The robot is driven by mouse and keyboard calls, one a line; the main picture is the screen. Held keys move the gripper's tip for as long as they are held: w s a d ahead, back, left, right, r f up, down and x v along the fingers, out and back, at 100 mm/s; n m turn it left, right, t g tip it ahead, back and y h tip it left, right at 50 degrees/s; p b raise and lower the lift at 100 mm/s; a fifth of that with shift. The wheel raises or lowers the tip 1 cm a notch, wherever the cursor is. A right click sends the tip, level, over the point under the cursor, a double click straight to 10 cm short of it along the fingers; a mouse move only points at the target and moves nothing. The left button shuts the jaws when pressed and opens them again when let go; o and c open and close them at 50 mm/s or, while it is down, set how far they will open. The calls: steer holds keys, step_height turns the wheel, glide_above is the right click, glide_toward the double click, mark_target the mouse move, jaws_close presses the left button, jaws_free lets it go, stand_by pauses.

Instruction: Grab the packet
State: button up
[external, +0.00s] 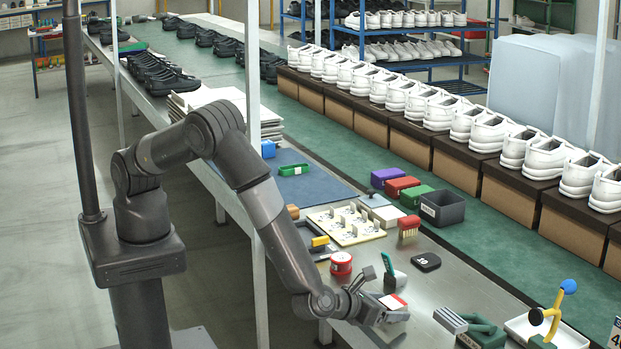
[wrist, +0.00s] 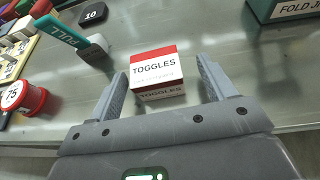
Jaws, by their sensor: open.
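The packet is a small white box with a red band, lettered TOGGLES (wrist: 157,72). It stands on the grey metal table and lies between the two fingers in the wrist view, nearer the fingertips. In the external view the packet (external: 395,301) shows beside my gripper, partly hidden by it. My gripper (wrist: 165,78) is open, with one finger to each side of the packet and a gap at both sides. In the external view my gripper (external: 385,308) is low over the table's front edge.
A green FOLD JIG (wrist: 285,10) is at far right. Table right of the packet is clear.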

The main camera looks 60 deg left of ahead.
mark_target(403, 311)
steer(key=x, duration=0.4)
steer(key=shift+w+a, duration=0.1)
steer(key=shift+a, duration=0.1)
steer(key=shift+r, duration=0.1)
steer(key=c, duration=1.1)
steer(key=shift+r, duration=0.1)
